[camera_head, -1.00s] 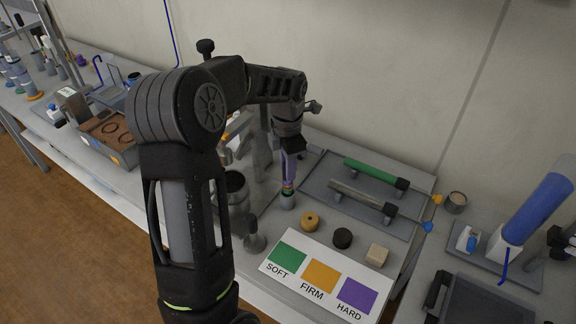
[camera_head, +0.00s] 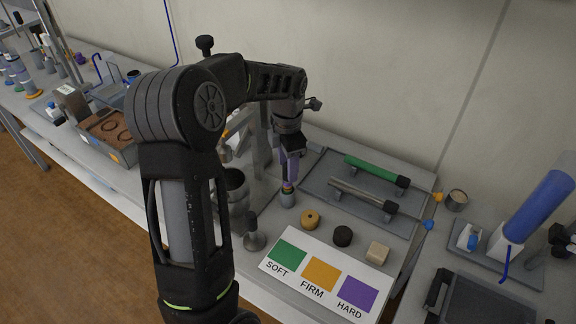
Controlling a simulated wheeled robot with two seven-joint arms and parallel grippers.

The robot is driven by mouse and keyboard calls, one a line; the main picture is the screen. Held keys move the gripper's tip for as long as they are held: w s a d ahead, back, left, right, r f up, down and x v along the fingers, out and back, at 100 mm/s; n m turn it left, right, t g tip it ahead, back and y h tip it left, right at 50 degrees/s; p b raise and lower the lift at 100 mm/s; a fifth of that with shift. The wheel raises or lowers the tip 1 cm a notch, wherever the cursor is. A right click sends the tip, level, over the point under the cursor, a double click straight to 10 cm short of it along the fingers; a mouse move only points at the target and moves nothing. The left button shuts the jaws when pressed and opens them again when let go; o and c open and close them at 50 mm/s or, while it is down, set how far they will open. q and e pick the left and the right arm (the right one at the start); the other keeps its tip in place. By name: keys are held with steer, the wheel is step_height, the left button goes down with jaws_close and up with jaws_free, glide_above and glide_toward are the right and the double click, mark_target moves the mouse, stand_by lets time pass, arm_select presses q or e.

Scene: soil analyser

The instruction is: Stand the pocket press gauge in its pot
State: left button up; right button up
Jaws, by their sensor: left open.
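The small grey pot (camera_head: 288,199) stands on the bench left of the sample pucks. The pocket press gauge (camera_head: 288,186) is upright with its lower end in the pot. Its yellow-orange band shows just above the rim, with purple above that. My left gripper (camera_head: 290,170) points down right over the pot. It is open, with its fingers at the gauge's upper part. The fingers hide much of the gauge, and I cannot tell whether they touch it. My right gripper is not in view.
A SOFT/FIRM/HARD colour card (camera_head: 318,282) lies in front. Yellow (camera_head: 310,219), dark (camera_head: 342,236) and beige (camera_head: 377,253) samples lie behind it. A tray (camera_head: 320,188) with two rods is behind right. A small grey plunger-like item (camera_head: 254,239) stands left of the card.

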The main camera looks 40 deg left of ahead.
arm_select(q)
step_height(320, 180, up, 7)
steer(key=shift+r+b, duration=0.1)
steer(key=shift+b, duration=0.2)
stand_by(0.5)
